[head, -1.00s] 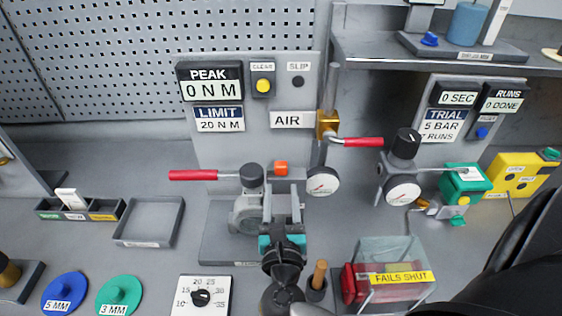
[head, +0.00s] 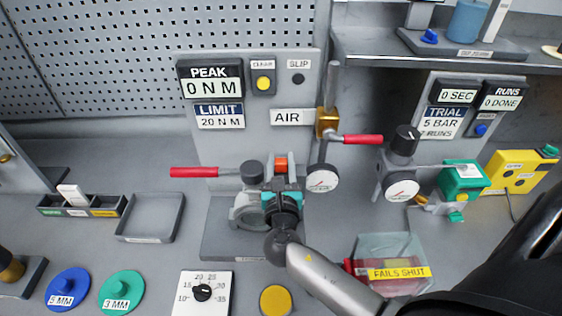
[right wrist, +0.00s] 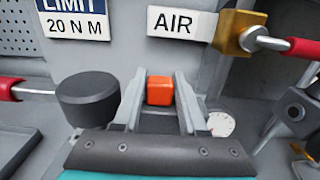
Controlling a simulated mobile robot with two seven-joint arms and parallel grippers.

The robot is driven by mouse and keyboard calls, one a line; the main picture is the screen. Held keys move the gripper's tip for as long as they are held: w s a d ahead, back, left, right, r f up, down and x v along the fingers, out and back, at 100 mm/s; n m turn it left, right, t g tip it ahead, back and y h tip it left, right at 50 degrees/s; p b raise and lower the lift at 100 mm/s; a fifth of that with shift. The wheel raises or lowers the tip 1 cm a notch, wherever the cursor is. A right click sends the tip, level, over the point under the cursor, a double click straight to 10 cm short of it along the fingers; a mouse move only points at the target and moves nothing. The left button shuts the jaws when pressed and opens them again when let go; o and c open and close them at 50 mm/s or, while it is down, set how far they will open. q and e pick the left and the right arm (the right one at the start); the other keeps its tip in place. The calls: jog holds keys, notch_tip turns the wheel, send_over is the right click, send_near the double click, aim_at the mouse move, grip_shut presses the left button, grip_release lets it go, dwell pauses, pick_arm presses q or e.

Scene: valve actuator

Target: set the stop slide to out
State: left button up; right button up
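An orange block (head: 281,163), which I take to be the stop slide's knob, sits at the back of the grey valve actuator unit, below the AIR label. No in or out marking is readable. My right gripper (head: 281,185) reaches over the unit from the front. In the right wrist view the orange block (right wrist: 160,91) shows between the two grey fingers (right wrist: 160,80), with narrow gaps at its sides. The fingers stand apart; I cannot tell whether they touch it. The slide's track is hidden by the gripper. My left gripper is not in view.
A dark round knob (head: 251,173) and red-handled lever (head: 194,172) are close left of my gripper. A gauge (head: 321,178) and another red lever (head: 362,139) are at its right. A FAILS SHUT bin (head: 398,250) stands front right. An empty tray (head: 150,217) lies left.

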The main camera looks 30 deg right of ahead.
grip_shut()
dwell(1.1)
